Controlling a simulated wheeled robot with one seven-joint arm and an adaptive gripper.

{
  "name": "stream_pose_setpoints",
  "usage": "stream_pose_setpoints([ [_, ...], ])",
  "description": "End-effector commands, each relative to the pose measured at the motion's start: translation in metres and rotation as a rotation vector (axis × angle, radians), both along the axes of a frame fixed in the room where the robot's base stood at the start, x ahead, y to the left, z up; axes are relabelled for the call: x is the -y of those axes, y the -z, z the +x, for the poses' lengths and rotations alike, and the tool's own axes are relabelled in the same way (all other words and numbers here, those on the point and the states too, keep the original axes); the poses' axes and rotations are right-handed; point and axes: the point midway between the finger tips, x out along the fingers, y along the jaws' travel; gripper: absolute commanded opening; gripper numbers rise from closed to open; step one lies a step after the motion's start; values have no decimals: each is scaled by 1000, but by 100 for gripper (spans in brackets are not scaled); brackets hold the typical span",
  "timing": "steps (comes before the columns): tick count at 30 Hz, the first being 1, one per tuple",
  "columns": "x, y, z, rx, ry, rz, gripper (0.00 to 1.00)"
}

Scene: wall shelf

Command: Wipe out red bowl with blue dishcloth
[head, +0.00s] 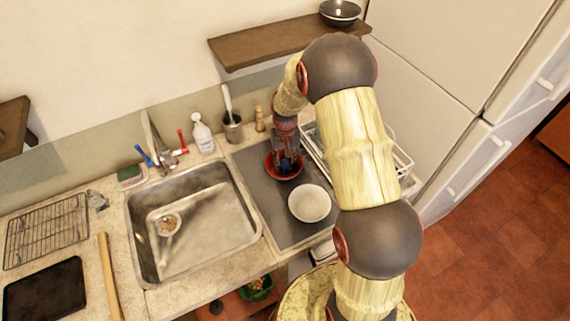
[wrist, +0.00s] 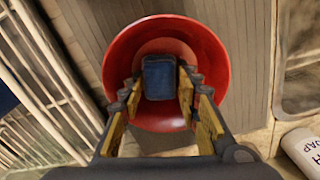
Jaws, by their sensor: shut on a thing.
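The red bowl (wrist: 208,47) stands upright on the grey drying mat in the wrist view. It also shows in the head view (head: 270,168), partly hidden by my gripper. The blue dishcloth (wrist: 159,77) looks like a small folded block inside the bowl, between my fingertips. My gripper (wrist: 158,88) points down into the bowl and is shut on the dishcloth. In the head view my gripper (head: 287,162) is over the bowl, and the cloth is mostly hidden there. Whether the cloth touches the bowl's bottom cannot be told.
A white bowl (head: 310,204) stands close in front on the mat (head: 262,207). A white dish rack (head: 402,160) is to the right, the sink (head: 247,235) to the left. A soap bottle (head: 203,136), utensil holder (head: 233,130) and pepper mill (head: 260,121) stand behind. A shelf (head: 262,46) hangs above.

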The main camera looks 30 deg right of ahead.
Motion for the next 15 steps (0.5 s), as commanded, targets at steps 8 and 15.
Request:
stream_pose_setpoints([
  [8, -3, -1, 5, 0, 0, 0, 12],
  [15, -8, -1, 7, 0, -1, 0, 12],
])
